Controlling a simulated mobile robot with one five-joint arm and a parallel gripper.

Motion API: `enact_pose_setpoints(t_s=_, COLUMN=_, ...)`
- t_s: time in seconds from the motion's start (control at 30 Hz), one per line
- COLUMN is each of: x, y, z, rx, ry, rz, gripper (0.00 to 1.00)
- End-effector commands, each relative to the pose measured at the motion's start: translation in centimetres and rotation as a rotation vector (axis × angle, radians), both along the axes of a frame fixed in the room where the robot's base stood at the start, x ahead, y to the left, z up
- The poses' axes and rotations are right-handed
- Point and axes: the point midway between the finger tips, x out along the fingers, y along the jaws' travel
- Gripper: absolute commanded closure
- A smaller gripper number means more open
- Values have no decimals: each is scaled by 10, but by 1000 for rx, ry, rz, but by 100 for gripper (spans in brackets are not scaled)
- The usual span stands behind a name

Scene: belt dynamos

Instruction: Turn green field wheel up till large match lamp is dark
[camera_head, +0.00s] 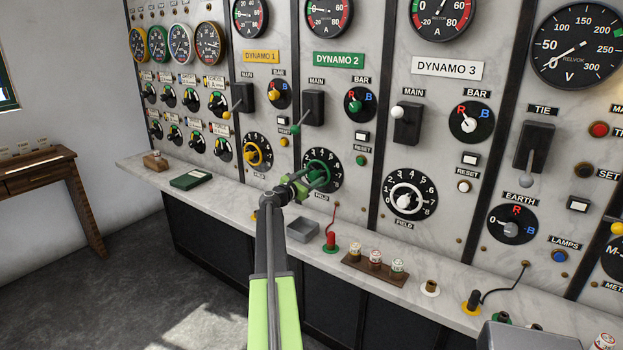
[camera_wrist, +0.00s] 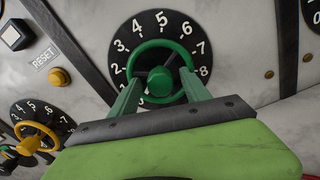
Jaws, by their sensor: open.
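The green field wheel (camera_head: 321,161) sits on a black numbered dial under the green DYNAMO 2 plate (camera_head: 339,60). In the wrist view the wheel's rim (camera_wrist: 163,43) and round green hub (camera_wrist: 160,82) face me. My gripper (camera_wrist: 160,88) is open, with one green finger on each side of the hub, over the lower part of the wheel. I cannot tell whether the fingers touch it. In the head view my gripper (camera_head: 316,178) covers the wheel's lower left part. The wheel's pointer is hard to make out. I cannot identify a large match lamp in either view.
The yellow field wheel (camera_head: 258,152) is on the left and the white one (camera_head: 404,201) on the right. Below, the marble ledge (camera_head: 233,200) carries a grey tray (camera_head: 302,230), a red plug (camera_head: 330,242) and several fuses. The DYNAMO 2 main lever (camera_head: 309,112) juts out above.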

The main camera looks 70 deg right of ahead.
Motion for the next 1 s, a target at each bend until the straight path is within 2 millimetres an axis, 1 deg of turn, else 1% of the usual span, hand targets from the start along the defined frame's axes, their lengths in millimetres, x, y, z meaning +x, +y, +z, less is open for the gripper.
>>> enact_pose_setpoints(t_s=0.03, x=0, y=0, z=0, rx=0, ry=0, rz=0, gripper=49)
enact_pose_setpoints(t_s=0.07, x=0, y=0, z=0, rx=0, ry=0, rz=0, gripper=53)
enact_pose_setpoints(t_s=0.4, x=-1, y=0, z=0, rx=0, ry=0, rz=-1, gripper=97)
enact_pose_setpoints(t_s=0.43, x=-1, y=0, z=0, rx=0, ry=0, rz=-1, gripper=100)
enact_pose_setpoints(t_s=0.77, x=-1, y=0, z=0, rx=-8, ry=-33, rz=-2, gripper=100)
enact_pose_setpoints(t_s=1.0, x=-2, y=0, z=0, rx=-43, ry=-162, rz=-2, gripper=100)
